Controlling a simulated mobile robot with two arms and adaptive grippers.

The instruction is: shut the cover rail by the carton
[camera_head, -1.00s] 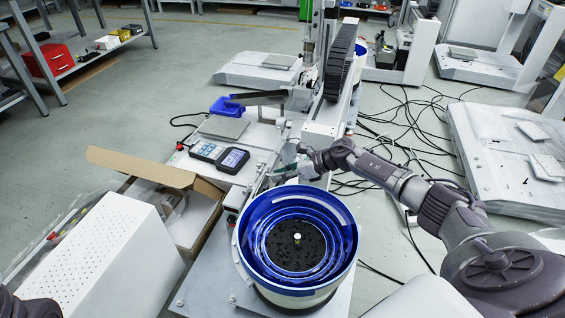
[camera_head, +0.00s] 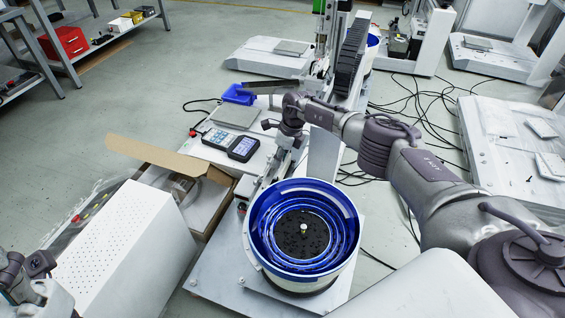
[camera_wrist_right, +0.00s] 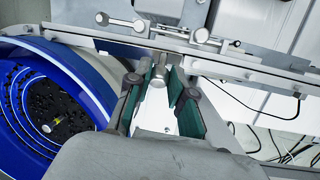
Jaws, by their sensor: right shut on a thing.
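The carton (camera_head: 218,176) stands open beside the machine, left of the blue bowl feeder, with one brown flap raised. A long metal rail, which I take to be the cover rail (camera_head: 262,184), runs from near the feeder toward the gantry. It also shows across the right wrist view (camera_wrist_right: 100,37). My right gripper (camera_head: 281,134) is at the rail's far part; its green-padded fingers (camera_wrist_right: 157,92) are shut on a round metal knob (camera_wrist_right: 159,72) at the rail. I cannot tell how far the rail is closed. My left arm shows at the lower left; its fingers are unclear.
The blue bowl feeder (camera_head: 303,228) stands close to the rail's near end. A white perforated box (camera_head: 125,245) is at the front left. Cables lie on the floor at right.

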